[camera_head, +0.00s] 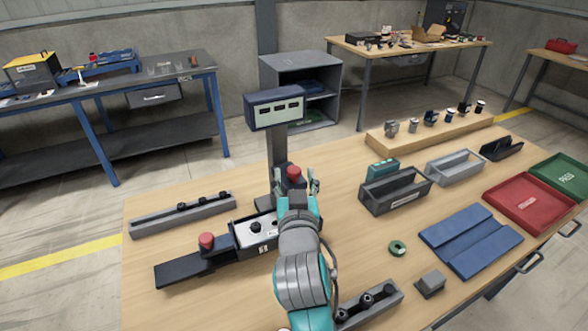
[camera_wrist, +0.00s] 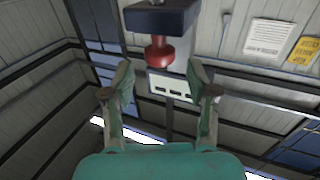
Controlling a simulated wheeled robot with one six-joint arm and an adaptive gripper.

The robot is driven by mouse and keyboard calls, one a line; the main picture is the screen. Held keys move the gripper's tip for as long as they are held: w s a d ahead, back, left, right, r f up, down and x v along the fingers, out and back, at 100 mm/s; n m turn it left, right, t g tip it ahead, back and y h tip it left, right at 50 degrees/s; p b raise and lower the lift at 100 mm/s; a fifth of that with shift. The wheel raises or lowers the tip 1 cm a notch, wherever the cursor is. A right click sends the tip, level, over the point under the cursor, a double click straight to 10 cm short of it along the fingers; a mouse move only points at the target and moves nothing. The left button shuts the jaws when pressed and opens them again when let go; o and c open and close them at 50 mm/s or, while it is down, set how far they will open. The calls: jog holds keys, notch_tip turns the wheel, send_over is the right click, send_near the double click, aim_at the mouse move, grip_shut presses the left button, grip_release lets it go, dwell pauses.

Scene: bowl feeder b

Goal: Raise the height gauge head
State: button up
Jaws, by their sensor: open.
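The height gauge has a dark column (camera_head: 275,150) with a display box (camera_head: 275,108) on top. Its head, a dark block (camera_wrist: 135,20), carries a red knob (camera_head: 294,174). The knob also shows in the wrist view (camera_wrist: 159,54), between the lines of my two fingers and just ahead of the tips. My gripper (camera_head: 299,184) is open and empty at the knob, with a gap on each side in the wrist view. My arm hides the lower part of the head and part of the gauge base in the head view.
A black slide fixture with another red knob (camera_head: 206,241) lies left of my arm. Grey rails (camera_head: 183,215) and (camera_head: 370,306) hold small dark parts. A dark open bin (camera_head: 395,192), green ring (camera_head: 397,248), blue mat (camera_head: 470,241) and red tray (camera_head: 528,202) are to the right.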

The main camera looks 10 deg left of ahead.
jog(key=s+d, duration=0.1)
jog(key=s, duration=0.7)
jog(key=shift+d, duration=0.35)
jog(key=shift+s, duration=0.2)
